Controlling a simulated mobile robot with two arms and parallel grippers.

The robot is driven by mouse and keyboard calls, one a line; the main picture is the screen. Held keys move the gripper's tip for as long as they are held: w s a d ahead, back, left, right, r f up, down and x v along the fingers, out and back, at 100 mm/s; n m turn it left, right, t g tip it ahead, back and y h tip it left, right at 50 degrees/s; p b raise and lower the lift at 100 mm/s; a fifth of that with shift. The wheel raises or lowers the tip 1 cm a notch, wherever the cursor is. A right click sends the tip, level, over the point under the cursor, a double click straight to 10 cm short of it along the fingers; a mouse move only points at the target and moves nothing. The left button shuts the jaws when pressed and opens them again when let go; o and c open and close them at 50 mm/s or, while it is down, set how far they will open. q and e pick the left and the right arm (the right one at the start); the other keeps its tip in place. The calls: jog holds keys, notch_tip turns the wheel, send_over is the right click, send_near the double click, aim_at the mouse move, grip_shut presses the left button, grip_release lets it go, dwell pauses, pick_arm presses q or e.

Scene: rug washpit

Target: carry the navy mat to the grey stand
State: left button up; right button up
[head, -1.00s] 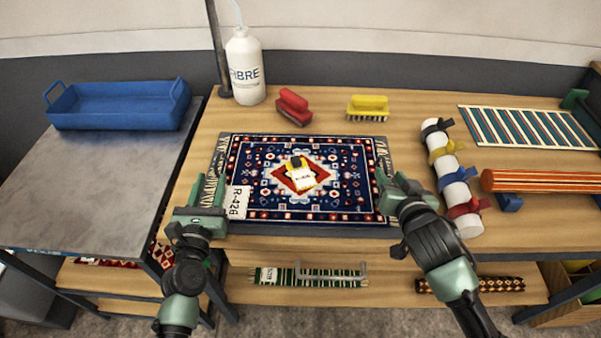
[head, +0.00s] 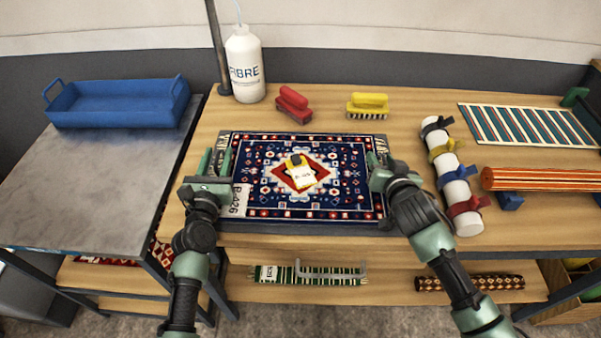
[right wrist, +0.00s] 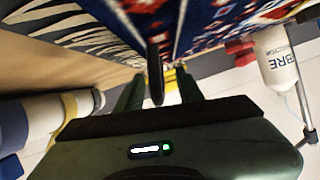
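The navy mat (head: 270,205), patterned with a red and white centre, lies flat on the wooden bench. A small yellow-and-dark item with a white tag (head: 299,173) rests on its middle. A label reading R-426 is at its front left corner. My left gripper (head: 214,163) is at the mat's left edge, fingers apart. My right gripper (head: 379,170) is at its right edge. In the right wrist view its fingers (right wrist: 157,95) are apart, with a thin dark upright piece between them and a gap on each side. The grey stand (head: 95,195) is at the left.
A blue tray (head: 120,105) occupies the stand's back; its front is clear. Behind the mat are a white bottle (head: 245,65), a red brush (head: 293,105) and a yellow brush (head: 367,107). A white roll with coloured straps (head: 455,190) lies close right of my right gripper.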

pick_arm(q)
grip_shut()
pick_arm(e)
grip_shut()
dwell(1.0)
